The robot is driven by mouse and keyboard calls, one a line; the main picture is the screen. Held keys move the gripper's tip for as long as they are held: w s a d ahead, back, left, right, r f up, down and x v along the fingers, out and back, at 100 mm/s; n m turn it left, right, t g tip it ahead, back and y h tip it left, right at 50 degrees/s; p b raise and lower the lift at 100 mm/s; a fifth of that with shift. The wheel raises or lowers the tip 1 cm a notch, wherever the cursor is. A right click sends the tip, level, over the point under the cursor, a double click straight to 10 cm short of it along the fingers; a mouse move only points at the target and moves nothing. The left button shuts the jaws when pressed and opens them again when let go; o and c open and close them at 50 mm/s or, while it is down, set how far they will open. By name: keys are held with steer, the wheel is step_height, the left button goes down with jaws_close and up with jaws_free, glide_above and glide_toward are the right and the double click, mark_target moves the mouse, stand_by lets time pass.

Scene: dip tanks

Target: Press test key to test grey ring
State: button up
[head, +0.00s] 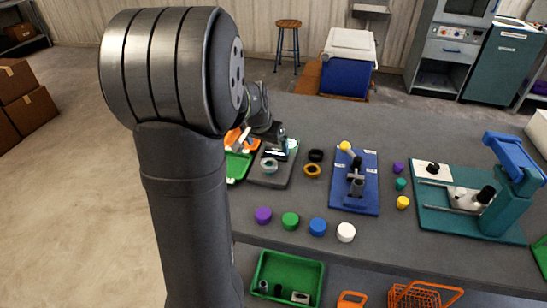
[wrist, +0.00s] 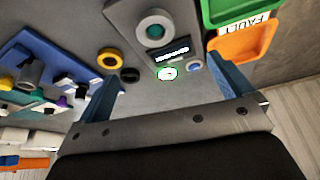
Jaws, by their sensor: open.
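The grey ring (head: 268,165) lies on the dark grey tester (head: 284,179), and in the wrist view the ring (wrist: 143,23) surrounds a teal centre. The tester's small display (wrist: 172,56) is lit, its text too small to read. Beside it are a white round key with a green rim (wrist: 167,73) and a small blue round button (wrist: 194,65). I cannot tell which is the test key. My gripper (wrist: 170,85) is open and empty, its fingers apart on either side of the tester's key end. In the head view my arm partly hides it.
A green tray (head: 237,166) and an orange tray (wrist: 243,44) with a FAULT label stand beside the tester. A blue fixture (head: 367,200) and several coloured caps stand farther right.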

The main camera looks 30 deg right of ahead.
jaws_close()
stand_by(0.5)
stand_by(1.3)
